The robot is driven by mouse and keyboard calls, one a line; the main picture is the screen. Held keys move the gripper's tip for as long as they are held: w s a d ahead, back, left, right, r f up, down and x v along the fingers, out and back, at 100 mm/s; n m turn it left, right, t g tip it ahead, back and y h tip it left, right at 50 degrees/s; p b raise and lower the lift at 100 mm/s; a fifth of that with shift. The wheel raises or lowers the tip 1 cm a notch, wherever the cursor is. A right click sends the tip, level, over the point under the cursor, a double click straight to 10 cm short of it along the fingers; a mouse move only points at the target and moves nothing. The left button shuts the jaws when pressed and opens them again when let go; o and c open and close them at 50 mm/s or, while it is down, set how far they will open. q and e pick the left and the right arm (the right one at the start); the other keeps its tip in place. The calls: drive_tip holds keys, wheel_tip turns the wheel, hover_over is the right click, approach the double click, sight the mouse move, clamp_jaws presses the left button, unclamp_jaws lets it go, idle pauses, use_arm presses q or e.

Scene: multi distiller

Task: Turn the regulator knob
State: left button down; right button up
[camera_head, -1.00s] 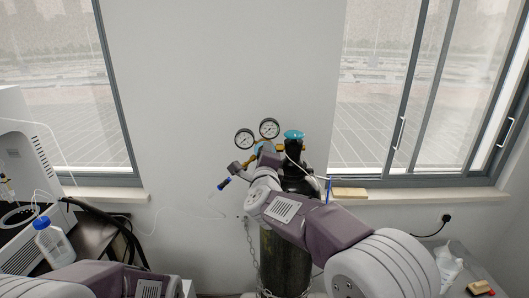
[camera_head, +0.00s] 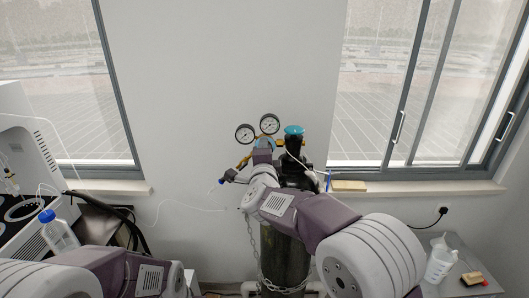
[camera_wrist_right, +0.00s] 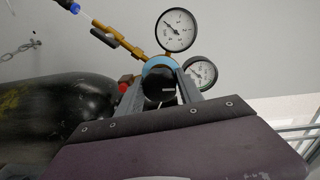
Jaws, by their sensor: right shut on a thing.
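The black regulator knob (camera_wrist_right: 158,86) is at the front of the pressure regulator with its blue ring (camera_wrist_right: 160,63). My right gripper (camera_wrist_right: 160,77) is shut on the knob, one grey finger on each side. In the head view my right gripper (camera_head: 263,152) is in front of the regulator, below its two round gauges (camera_head: 257,129); the knob is hidden there. A brass stem (camera_wrist_right: 127,47) runs from the regulator to a blue-tipped tube fitting. My left gripper is out of view; only left arm links show at the bottom.
The dark gas cylinder (camera_head: 284,258) has a teal-capped valve (camera_head: 294,132) and a chain around it. A blue-capped bottle (camera_head: 58,232) and white instrument stand left. The wall left of the regulator is clear.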

drive_tip(key=shift+f, duration=0.25)
drive_tip(key=o, duration=1.4)
drive_tip(key=shift+r, duration=0.1)
drive_tip(key=shift+c, duration=0.2)
drive_tip(key=shift+s, duration=0.25)
drive_tip(key=s+b, duration=0.2)
drive_tip(key=s, duration=0.6)
drive_tip(key=shift+s+r+b, duration=0.25)
drive_tip(key=shift+r+b, duration=0.05)
